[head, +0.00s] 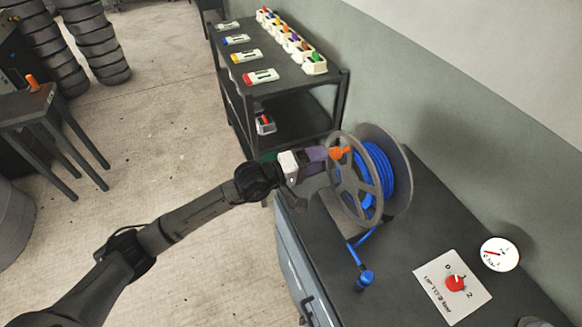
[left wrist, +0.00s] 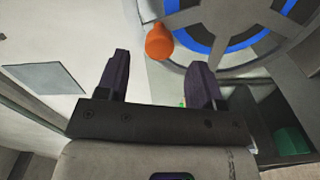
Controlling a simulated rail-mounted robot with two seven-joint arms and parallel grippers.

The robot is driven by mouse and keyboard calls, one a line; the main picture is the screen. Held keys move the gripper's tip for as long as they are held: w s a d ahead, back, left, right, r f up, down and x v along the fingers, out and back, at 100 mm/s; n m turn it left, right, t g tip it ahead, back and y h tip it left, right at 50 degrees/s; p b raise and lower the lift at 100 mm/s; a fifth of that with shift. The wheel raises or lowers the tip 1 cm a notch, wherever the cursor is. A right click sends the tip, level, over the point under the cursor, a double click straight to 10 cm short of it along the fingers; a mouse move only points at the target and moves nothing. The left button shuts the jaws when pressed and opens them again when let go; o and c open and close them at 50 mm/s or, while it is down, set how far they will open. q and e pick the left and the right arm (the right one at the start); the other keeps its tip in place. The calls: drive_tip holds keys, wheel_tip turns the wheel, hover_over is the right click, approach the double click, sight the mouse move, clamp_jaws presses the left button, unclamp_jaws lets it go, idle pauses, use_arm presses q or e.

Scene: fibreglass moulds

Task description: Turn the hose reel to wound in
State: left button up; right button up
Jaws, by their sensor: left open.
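The hose reel (head: 352,167) stands on the dark bench top, with blue hose (head: 374,176) wound on its grey drum and a loose hose end with a blue nozzle (head: 365,278) hanging down at its front. An orange crank knob (head: 337,153) sticks out from the near side plate. My left gripper (head: 318,158) is open beside the knob. In the left wrist view the two dark fingers (left wrist: 158,80) are apart, and the orange knob (left wrist: 159,42) shows just beyond the fingertips, between them in the picture. I cannot tell whether a finger touches it. My right gripper is out of view.
A bench (head: 405,246) carries a panel with a red dial (head: 455,283) and a round gauge (head: 499,254) at the right. A dark shelf cart (head: 282,87) with coloured items stands behind the reel against the wall. Open floor (head: 150,150) lies left.

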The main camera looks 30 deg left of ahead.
use_arm(q)
drive_tip(key=v, duration=0.7)
drive_tip(key=shift+s+a, duration=0.25)
drive_tip(key=shift+s, duration=0.1)
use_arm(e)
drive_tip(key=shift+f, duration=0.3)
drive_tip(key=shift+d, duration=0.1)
